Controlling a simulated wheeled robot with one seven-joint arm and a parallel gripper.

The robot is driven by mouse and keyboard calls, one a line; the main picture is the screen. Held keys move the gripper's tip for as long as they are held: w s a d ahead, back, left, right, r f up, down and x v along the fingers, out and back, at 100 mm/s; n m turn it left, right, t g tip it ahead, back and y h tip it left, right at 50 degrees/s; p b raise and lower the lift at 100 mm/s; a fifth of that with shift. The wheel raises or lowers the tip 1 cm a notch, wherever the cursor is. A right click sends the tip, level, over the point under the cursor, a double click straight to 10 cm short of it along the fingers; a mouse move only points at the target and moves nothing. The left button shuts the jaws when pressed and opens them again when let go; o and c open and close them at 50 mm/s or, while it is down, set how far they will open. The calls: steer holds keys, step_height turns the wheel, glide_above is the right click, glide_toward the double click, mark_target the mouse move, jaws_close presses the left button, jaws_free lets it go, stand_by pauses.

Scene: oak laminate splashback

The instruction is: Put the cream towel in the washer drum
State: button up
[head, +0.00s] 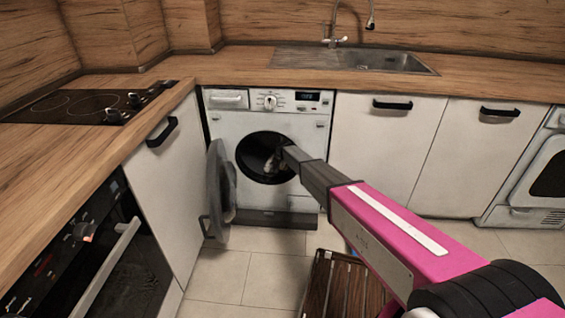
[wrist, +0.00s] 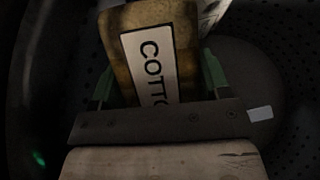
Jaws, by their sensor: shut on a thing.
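The washer (head: 225,122) stands under the counter with its round door (head: 220,185) swung open to the left. My arm reaches into the dark drum opening (head: 250,172), and my gripper (head: 277,160) is partly hidden there. In the wrist view my gripper (wrist: 158,78) has its green fingers on either side of the cream towel (wrist: 184,45) and is shut on it. The towel looks tan in the dim light and carries a white label with the letters "COTTO". The drum's dark perforated wall (wrist: 285,75) surrounds them. Whether the towel touches the drum is unclear.
A whitish printed thing (wrist: 212,10) shows behind the towel in the wrist view. A slatted brown wooden thing (head: 340,285) is on the floor below my arm. An oven (head: 95,255) stands left and a second white front-loading machine (head: 530,190) right. Tiled floor (head: 225,275) is clear before the washer door.

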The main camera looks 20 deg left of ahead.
steer(key=o, duration=1.2)
steer(key=shift+s+d+r, duration=0.15)
steer(key=shift+s+r, duration=0.15)
steer(key=shift+r, duration=0.1)
steer(key=s+d, duration=0.1)
steer(key=s, duration=0.2)
steer(key=s+d, duration=0.1)
steer(key=s, duration=0.3)
steer(key=s+d, duration=0.1)
steer(key=s, duration=0.3)
steer(key=shift+s+d+r, duration=0.1)
steer(key=shift+s+d, duration=0.15)
steer(key=shift+d, duration=0.05)
steer(key=shift+d, duration=0.1)
